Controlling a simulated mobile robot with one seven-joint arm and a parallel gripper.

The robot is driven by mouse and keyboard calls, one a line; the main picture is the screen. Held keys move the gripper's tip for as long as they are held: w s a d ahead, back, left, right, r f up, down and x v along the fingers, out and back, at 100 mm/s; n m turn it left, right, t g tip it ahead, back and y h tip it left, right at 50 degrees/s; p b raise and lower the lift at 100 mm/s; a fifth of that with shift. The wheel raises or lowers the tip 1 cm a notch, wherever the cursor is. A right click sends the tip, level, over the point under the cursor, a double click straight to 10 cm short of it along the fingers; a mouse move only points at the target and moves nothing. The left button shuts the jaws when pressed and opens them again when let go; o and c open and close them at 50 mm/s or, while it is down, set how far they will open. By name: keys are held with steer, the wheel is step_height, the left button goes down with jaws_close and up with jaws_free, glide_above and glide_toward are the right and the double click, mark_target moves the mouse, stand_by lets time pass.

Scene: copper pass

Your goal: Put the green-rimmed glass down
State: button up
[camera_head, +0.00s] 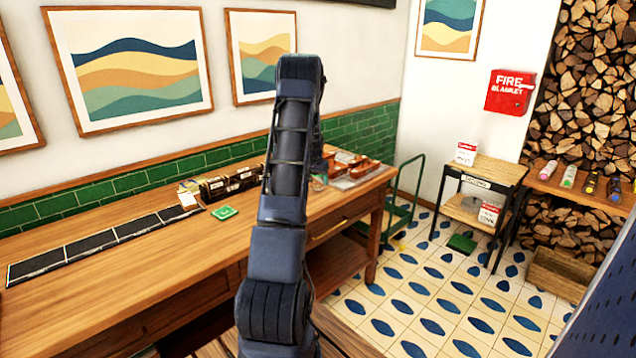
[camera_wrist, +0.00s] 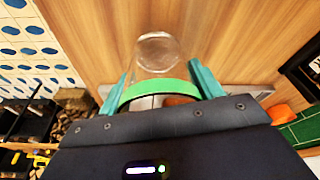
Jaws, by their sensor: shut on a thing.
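The green-rimmed glass (camera_wrist: 158,52) is clear, with a bright green band around its rim. In the wrist view it sits between the two teal fingers of my gripper (camera_wrist: 162,84), which is shut on it. Its base points away from the camera, toward the wooden counter (camera_wrist: 240,35). I cannot tell whether the base touches the wood. In the head view my arm hides most of the gripper and glass; a teal bit of the gripper (camera_head: 327,164) shows at the arm's right edge, over the counter's right part (camera_head: 130,275).
A long black sectioned mat (camera_head: 95,242) lies further left. Dark boxes (camera_head: 232,182) stand by the wall. A tray with orange-brown items (camera_head: 350,180) is at the right end. Bare wood lies in front.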

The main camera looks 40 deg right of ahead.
steer(key=shift+f, duration=0.55)
steer(key=o, duration=1.1)
steer(key=shift+f, duration=0.15)
